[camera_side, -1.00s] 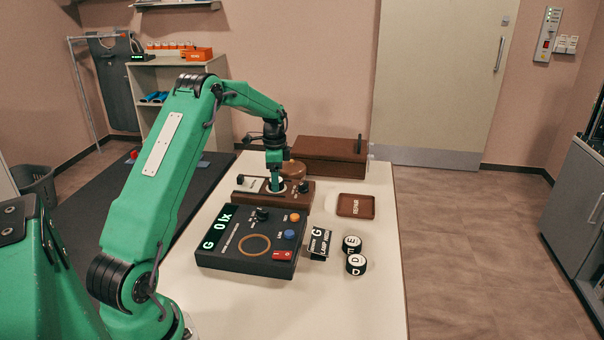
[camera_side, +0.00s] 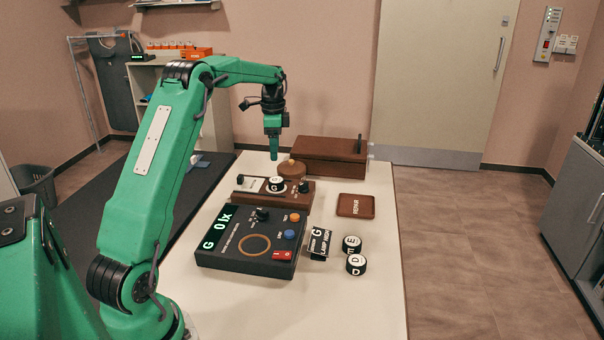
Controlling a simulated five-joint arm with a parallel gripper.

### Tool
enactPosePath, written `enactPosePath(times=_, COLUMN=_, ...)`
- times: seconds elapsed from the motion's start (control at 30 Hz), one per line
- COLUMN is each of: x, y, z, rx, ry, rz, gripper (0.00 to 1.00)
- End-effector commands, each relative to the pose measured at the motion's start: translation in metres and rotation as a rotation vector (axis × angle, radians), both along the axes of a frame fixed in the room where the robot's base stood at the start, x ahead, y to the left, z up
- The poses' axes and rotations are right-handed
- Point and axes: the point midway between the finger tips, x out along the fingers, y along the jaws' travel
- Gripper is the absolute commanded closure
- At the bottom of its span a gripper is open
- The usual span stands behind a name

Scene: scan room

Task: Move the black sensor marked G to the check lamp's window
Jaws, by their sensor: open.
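The black sensor marked G (camera_side: 275,186), a short round piece with a white top, sits on the brown wooden unit (camera_side: 300,199) in the middle of the table. I cannot tell whether it lies exactly over a window there, as it covers the spot. My gripper (camera_side: 274,157) is open and empty, pointing down above the sensor and clear of it. A black meter box (camera_side: 231,262) in front shows "G 0 lx" and has an orange ring on its top.
Two black sensors, E (camera_side: 351,245) and D (camera_side: 356,265), stand at the right. A small G sign (camera_side: 319,244) stands beside the meter. A brown repair tray (camera_side: 356,205), a round wooden piece (camera_side: 292,169) and a brown case (camera_side: 325,157) lie farther back. The table's right front is clear.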

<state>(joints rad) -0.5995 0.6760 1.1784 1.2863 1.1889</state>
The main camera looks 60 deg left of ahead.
Motion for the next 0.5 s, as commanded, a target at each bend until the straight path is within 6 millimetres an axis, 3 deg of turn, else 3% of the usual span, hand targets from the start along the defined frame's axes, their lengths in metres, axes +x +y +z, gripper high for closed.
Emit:
enactPosePath(times=0.2, x=0.0, y=0.0, z=0.016, rx=-0.001, ry=0.001, rz=0.0, gripper=0.34)
enactPosePath(times=0.5, x=0.0, y=0.0, z=0.018, rx=-0.001, ry=0.001, rz=0.0, gripper=0.34)
